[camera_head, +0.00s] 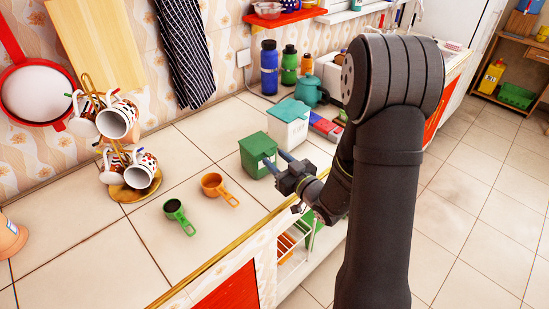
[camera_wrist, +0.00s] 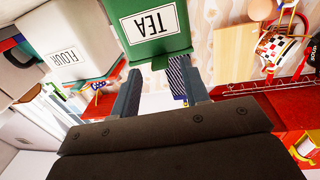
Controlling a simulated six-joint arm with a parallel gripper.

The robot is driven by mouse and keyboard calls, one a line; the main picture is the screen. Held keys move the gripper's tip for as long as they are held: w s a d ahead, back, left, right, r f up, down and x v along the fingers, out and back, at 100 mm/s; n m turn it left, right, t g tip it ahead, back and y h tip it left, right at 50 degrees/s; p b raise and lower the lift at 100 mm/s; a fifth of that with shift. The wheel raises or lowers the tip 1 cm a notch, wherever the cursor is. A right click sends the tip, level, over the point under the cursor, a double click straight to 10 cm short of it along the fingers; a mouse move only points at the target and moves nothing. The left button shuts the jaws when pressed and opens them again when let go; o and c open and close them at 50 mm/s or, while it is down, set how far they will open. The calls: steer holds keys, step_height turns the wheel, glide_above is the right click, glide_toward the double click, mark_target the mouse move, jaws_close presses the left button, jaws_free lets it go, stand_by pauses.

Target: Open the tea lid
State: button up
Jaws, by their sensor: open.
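The green tea canister (camera_head: 256,163) stands upright on the counter with its lid (camera_head: 258,143) on. In the wrist view the canister (camera_wrist: 153,24) appears upside down, labelled TEA, with the lid's edge (camera_wrist: 158,53) at its lower end. My gripper (camera_head: 276,159) is at the canister's right front side, near lid height. In the wrist view the gripper (camera_wrist: 159,72) has its two fingers spread apart with nothing between them. The fingertips are close to the lid's edge; I cannot tell whether they touch it.
A white flour canister with a teal lid (camera_head: 289,113) stands just behind and right of the tea canister. Orange (camera_head: 213,185) and green (camera_head: 174,210) measuring cups lie to the left. A mug rack (camera_head: 125,170) stands farther left. The counter's front edge (camera_head: 217,252) runs below my gripper.

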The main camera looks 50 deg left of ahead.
steer(key=shift+a, duration=0.8)
jaws_close()
steer(key=shift+r, duration=0.1)
